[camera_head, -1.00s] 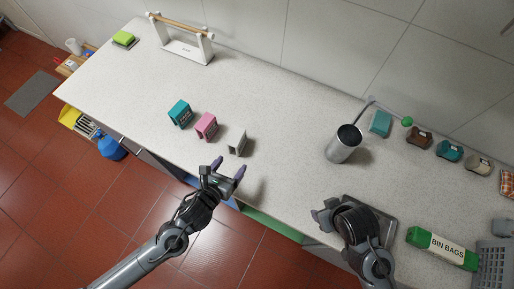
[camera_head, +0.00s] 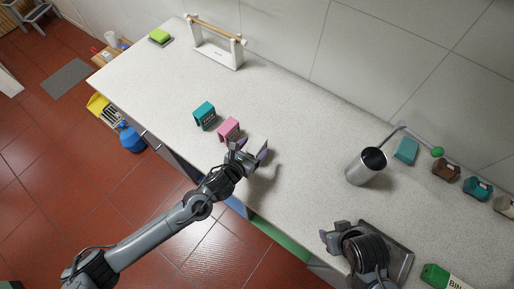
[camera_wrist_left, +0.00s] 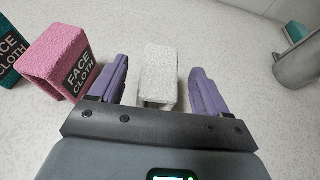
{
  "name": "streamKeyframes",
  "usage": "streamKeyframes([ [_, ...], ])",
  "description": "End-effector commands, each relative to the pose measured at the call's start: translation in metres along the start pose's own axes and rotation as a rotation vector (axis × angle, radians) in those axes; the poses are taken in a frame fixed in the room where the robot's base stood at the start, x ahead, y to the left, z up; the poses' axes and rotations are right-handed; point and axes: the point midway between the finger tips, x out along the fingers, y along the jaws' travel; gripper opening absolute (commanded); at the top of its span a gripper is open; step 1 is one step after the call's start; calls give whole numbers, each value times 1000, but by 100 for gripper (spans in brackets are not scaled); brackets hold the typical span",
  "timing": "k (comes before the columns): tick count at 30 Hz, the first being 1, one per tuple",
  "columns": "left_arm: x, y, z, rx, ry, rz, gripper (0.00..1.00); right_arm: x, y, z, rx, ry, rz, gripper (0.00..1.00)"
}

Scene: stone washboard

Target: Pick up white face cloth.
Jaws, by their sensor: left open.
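The white face cloth (camera_head: 259,143) stands folded on the speckled counter, partly hidden by my left gripper in the head view. In the left wrist view the cloth (camera_wrist_left: 160,72) is between the two purple fingers, with a gap on each side. My left gripper (camera_head: 251,149) is open around it, and no finger visibly touches it. The left gripper (camera_wrist_left: 160,88) also shows in its wrist view. My right gripper (camera_head: 334,237) is at the counter's front, by the sink area; its jaws are not clear.
A pink face cloth (camera_head: 228,128) stands close to the left of the white one, with a teal cloth (camera_head: 204,115) beyond it. A metal cup (camera_head: 364,167) stands to the right. The counter behind the cloths is clear.

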Motion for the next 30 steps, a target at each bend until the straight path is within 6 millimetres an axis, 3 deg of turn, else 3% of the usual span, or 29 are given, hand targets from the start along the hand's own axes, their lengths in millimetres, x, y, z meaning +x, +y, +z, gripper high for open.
streamKeyframes([
  [6,23,0,0,-2,0,0,77,-2,0,0,2,0,-1,55],
  [16,28,0,-1,-1,1,0,77,-2,-2,-1,9,1,-7,55],
  [27,28,0,-1,-1,1,0,21,-1,-3,-1,11,1,-9,55],
  [30,28,0,0,-1,0,0,21,-1,-3,-1,10,1,-9,55],
])
